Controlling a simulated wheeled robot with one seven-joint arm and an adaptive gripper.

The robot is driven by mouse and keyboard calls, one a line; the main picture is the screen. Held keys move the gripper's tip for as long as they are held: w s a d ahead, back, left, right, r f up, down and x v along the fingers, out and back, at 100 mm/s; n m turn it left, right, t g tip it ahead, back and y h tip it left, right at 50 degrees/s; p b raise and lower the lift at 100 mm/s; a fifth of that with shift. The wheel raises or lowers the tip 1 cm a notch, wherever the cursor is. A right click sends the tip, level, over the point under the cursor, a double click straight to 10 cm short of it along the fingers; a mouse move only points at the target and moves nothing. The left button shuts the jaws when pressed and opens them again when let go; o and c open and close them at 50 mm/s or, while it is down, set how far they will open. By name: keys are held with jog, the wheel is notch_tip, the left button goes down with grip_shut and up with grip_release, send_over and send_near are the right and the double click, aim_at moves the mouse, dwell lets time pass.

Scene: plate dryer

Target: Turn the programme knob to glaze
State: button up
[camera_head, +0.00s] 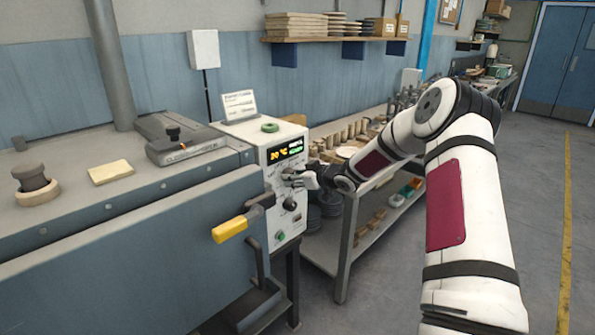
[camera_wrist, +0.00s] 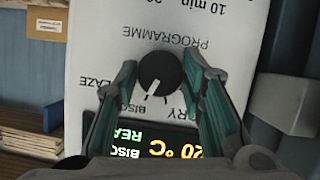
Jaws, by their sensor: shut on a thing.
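The programme knob (camera_wrist: 160,76) is round and black with a white pointer line, on the white control panel (camera_wrist: 105,25), which shows upside down in the wrist view. The pointer is aimed at the BISC label (camera_wrist: 124,108), between GLAZE (camera_wrist: 96,80) and DRY (camera_wrist: 175,108). My gripper (camera_wrist: 162,72) has one finger on each side of the knob and is shut on it. In the head view, my gripper (camera_head: 297,179) is at the panel just below the display (camera_head: 284,151) and hides the knob.
The display reads 20 °C, BISC and READY. A second black knob (camera_head: 290,203) and a green button (camera_head: 281,236) sit lower on the panel. A yellow handle (camera_head: 231,229) sticks out at the left. A shelf bench (camera_head: 345,225) stands on the right.

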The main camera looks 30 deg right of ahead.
jog(key=m+y, duration=0.1)
jog(key=m, duration=0.1)
jog(key=m+g+y+b, duration=0.1)
jog(key=m+y, duration=0.1)
jog(key=m, duration=0.1)
jog(key=shift+w+d+f+y+b, duration=0.1)
jog(key=shift+d+y+b, duration=0.1)
jog(key=shift+y+b, duration=0.1)
dwell(0.5)
jog(key=o, duration=1.1)
jog(key=v, duration=1.2)
